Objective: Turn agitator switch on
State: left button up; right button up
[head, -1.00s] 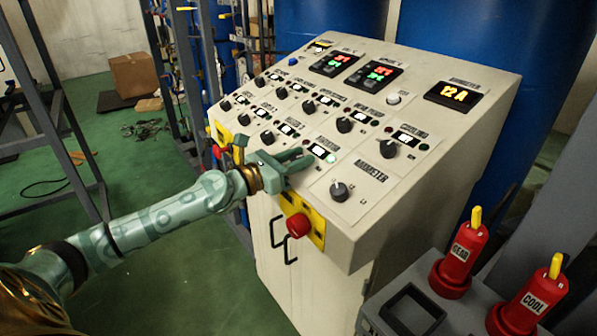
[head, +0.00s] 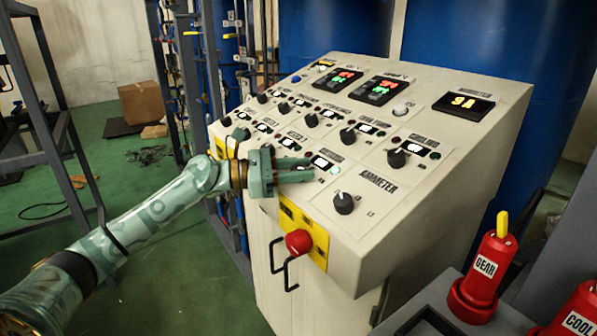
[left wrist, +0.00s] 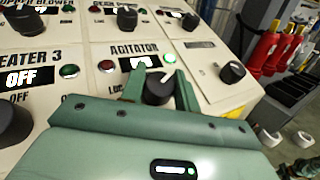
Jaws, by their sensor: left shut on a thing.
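The agitator switch is a dark rotary knob (left wrist: 158,88) under the AGITATOR label in the left wrist view. My left gripper (head: 308,168) lies over the front edge of the sloping panel, its fingers pointing right across the agitator spot. In the left wrist view its two fingers (left wrist: 160,90) stand on either side of the knob and are shut on it. The agitator's small white display (left wrist: 141,62) is partly hidden by a finger, so I cannot read it. The green lamp (left wrist: 169,58) beside it is bright. My right gripper is not in view.
The control panel (head: 375,215) has several other knobs close by, including the ammeter knob (head: 343,203) and the cooling knob (head: 396,158). A red stop button (head: 298,242) sits on the front below my gripper. A red GEAR cylinder (head: 482,272) stands at lower right.

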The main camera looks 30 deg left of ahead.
pick_arm(q)
jog(key=o, duration=1)
jog(key=shift+c, duration=0.2)
jog(key=p+v, duration=0.1)
jog(key=v, duration=1.5)
jog(key=shift+s+a, duration=0.1)
